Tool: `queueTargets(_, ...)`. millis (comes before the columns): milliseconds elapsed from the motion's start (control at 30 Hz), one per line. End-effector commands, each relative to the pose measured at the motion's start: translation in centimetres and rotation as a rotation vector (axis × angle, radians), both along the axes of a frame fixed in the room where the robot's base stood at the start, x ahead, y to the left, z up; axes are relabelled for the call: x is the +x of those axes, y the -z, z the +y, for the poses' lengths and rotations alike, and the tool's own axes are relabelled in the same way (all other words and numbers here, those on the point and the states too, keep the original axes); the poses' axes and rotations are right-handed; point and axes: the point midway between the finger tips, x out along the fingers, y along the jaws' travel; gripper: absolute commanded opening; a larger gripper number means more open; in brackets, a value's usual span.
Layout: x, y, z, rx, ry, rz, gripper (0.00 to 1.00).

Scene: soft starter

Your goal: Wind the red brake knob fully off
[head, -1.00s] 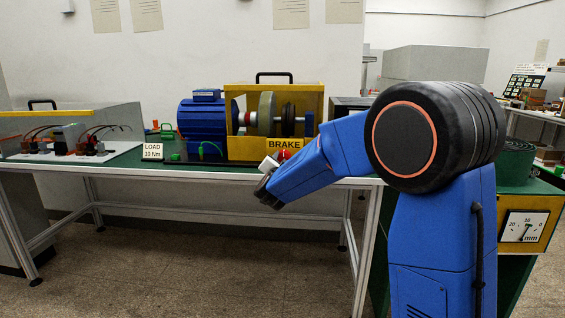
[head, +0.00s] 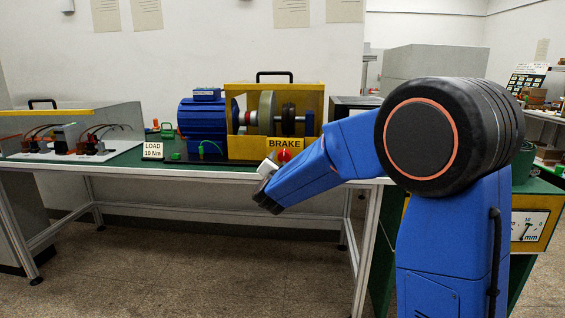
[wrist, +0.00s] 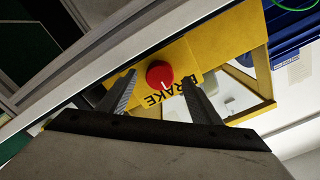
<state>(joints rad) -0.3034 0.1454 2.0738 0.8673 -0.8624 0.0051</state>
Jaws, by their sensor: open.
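The red brake knob (head: 284,154) sits on the yellow front of the brake unit (head: 250,146), just under the BRAKE label. In the wrist view the red knob (wrist: 160,74) lies ahead of and between my two fingers, with a small pale mark on its face. My gripper (head: 264,200) is in front of the bench, below and to the left of the knob in the head view. In the wrist view my gripper (wrist: 158,90) is open and empty, with fingers spread either side of the knob's line. The knob appears apart from the fingers.
A blue motor (head: 202,121) joins the brake unit by a shaft. A LOAD 10 Nm sign (head: 153,150) stands to its left. The green bench top (head: 80,167) has a pale metal front edge. A wiring panel is at far left. Floor in front is clear.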

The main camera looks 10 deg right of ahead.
Motion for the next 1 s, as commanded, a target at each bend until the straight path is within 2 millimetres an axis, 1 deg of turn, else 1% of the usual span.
queueTargets(33,-1.0,-0.1,0.4,0.001,-0.003,-0.001,0.58)
queueTargets(100,-2.4,-0.1,0.9,0.0,-0.003,-0.001,0.58)
queueTargets(400,-8.1,-0.1,2.7,0.0,-0.004,0.0,0.58)
queueTargets(600,-11.5,0.0,3.8,0.0,-0.003,0.0,0.58)
queueTargets(800,-13.5,0.1,4.4,-0.002,-0.002,0.002,0.58)
queueTargets(1000,-14.1,0.0,4.6,-0.002,-0.001,0.001,0.58)
